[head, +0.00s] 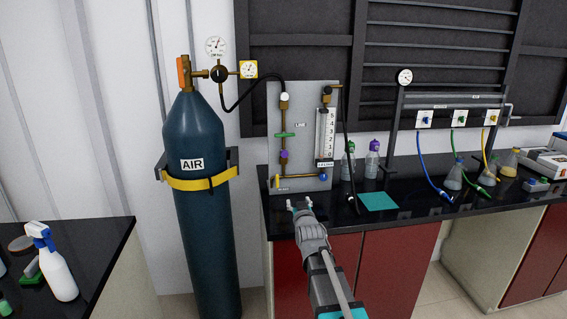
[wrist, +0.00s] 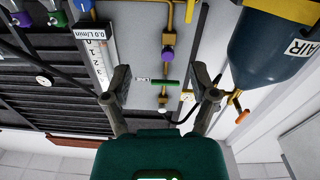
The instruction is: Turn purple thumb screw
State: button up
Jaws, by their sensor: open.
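The purple thumb screw (head: 284,154) is a small knob on the brass pipe of the grey upright panel (head: 311,112), below a green handle (head: 285,135). My gripper (head: 299,203) is in front of and below the panel, over the counter's front edge, apart from the screw. The wrist view is upside down; there the screw (wrist: 168,53) shows just beyond the open fingertips, and the green handle (wrist: 165,83) shows between the fingers. My gripper (wrist: 161,74) is open and empty.
A dark AIR cylinder (head: 194,150) with a yellow strap stands left of the panel. A yellow valve (head: 277,181) and a blue knob (head: 323,177) are low on the panel. A black hose (head: 348,130) hangs at its right; bottles (head: 372,160) stand beyond.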

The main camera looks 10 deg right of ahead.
jog(key=shift+w+a+r+n+t+y+b, duration=0.25)
jog(key=shift+r+t+b, duration=0.2)
jog(key=shift+r+t, duration=0.5)
jog(key=shift+a+r+n+t+y+b, duration=0.1)
jog(key=shift+r+n+t+y+b, duration=0.25)
jog(key=shift+r+t, duration=0.6)
jog(key=shift+r, duration=0.2)
